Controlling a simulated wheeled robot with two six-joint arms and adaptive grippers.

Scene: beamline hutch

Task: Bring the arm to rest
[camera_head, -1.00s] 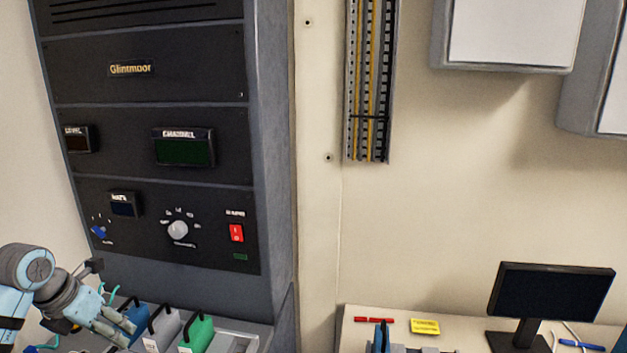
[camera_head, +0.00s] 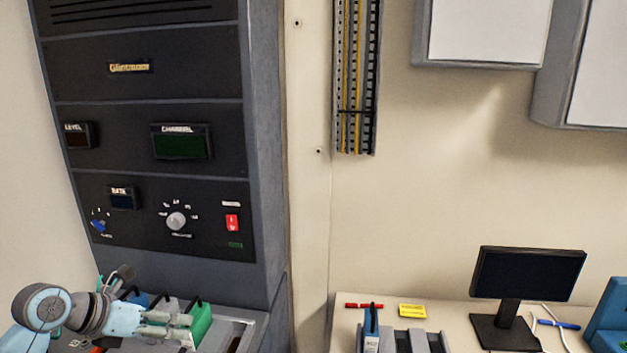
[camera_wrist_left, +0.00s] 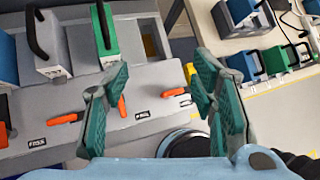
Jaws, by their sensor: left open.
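My left gripper (camera_head: 180,326) is at the lower left in the head view, in front of the rack's shelf of modules. It also shows in the left wrist view (camera_wrist_left: 162,72), with its green-padded fingers spread and nothing between them. A green module (camera_head: 201,322) with a black handle stands behind the fingers in the head view, partly hidden by them. It shows at the top of the left wrist view (camera_wrist_left: 104,35), beside a grey-white module (camera_wrist_left: 52,44). My right gripper is in neither view.
The dark rack (camera_head: 150,215) rises behind the arm, with a knob (camera_head: 176,221) and red switch (camera_head: 232,222). The grey ledge (camera_wrist_left: 150,85) carries orange levers (camera_wrist_left: 122,106). A bench at right holds a monitor (camera_head: 527,274), a yellow note (camera_head: 412,311) and modules (camera_wrist_left: 270,62).

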